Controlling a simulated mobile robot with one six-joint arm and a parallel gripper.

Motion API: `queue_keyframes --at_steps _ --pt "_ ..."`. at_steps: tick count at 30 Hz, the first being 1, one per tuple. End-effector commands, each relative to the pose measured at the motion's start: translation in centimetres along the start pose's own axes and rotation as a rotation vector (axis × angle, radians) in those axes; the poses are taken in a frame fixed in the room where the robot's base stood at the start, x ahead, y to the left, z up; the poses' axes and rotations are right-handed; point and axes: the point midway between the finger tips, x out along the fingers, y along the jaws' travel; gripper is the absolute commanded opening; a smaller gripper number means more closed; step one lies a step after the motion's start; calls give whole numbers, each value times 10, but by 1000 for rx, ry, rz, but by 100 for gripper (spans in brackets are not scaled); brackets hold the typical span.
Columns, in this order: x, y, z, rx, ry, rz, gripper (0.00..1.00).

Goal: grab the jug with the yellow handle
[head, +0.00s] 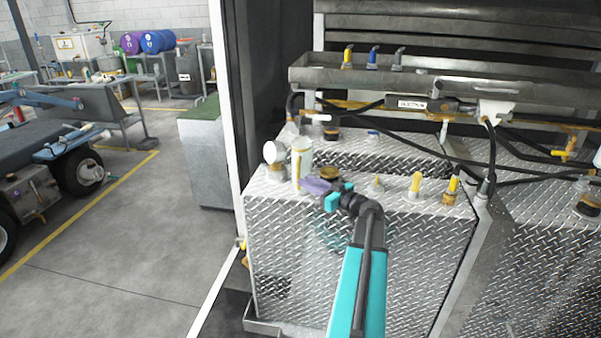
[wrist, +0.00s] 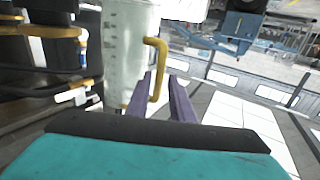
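The jug (head: 306,150) is pale and translucent with a yellow handle (head: 296,168). It stands upright on the diamond-plate tank top in the head view. In the wrist view the jug (wrist: 122,50) shows measuring marks, and its yellow handle (wrist: 159,62) faces right. My gripper (head: 312,185) has purple fingers and is close in front of the jug. In the wrist view the gripper (wrist: 161,76) has its fingers apart, with the handle's lower part showing in the gap between them. I cannot tell whether either finger touches the handle.
A white round gauge or cap (head: 274,152) stands just left of the jug. A dark-and-amber filler cap (head: 329,174) is just right of it. Yellow-topped fittings (head: 416,184) stand farther right. A metal trough (head: 420,78) with hoses runs behind. The tank's left edge is near the jug.

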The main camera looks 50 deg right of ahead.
Motion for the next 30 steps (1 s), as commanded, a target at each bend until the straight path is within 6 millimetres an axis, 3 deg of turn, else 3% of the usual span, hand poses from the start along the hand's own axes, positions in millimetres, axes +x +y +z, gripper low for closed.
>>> queue_keyframes --at_steps 5,18,30 --pt "5 0 -2 1 0 -1 21" --pt "48 1 -3 1 0 -1 21" --pt "52 0 -1 0 0 -1 21"
